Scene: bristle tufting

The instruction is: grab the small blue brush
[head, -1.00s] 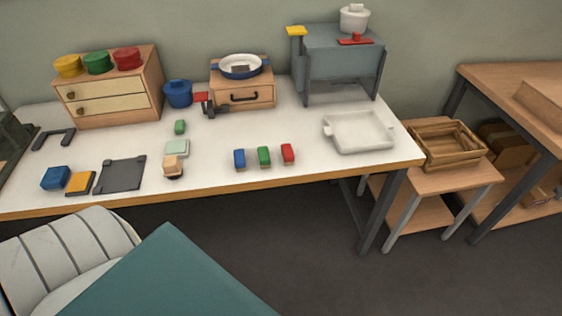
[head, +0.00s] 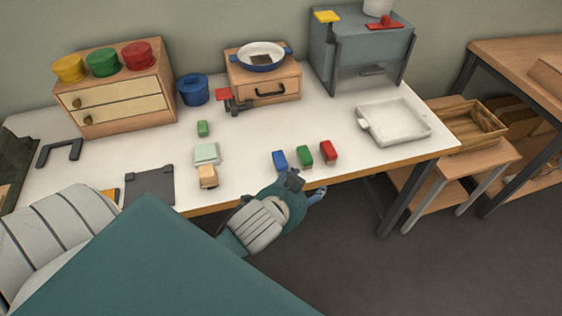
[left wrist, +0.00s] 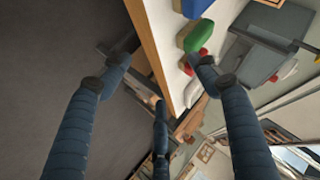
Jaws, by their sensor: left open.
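The small blue brush (head: 280,160) stands on the white table near its front edge, at the left end of a row with a green brush (head: 304,154) and a red brush (head: 329,150). My left gripper (head: 306,188) is open and empty at the table's front edge, just in front of the row and apart from it. In the left wrist view its spread fingers (left wrist: 157,75) show beside the table edge, with the blue brush (left wrist: 196,7) partly cut off at the top and the green brush (left wrist: 195,35) below it. My right gripper is not in view.
A white tray (head: 364,125) lies to the right of the row. A beige block (head: 207,177), a pale green block (head: 206,152) and a dark flat plate (head: 150,186) lie to the left. The table behind the row is clear.

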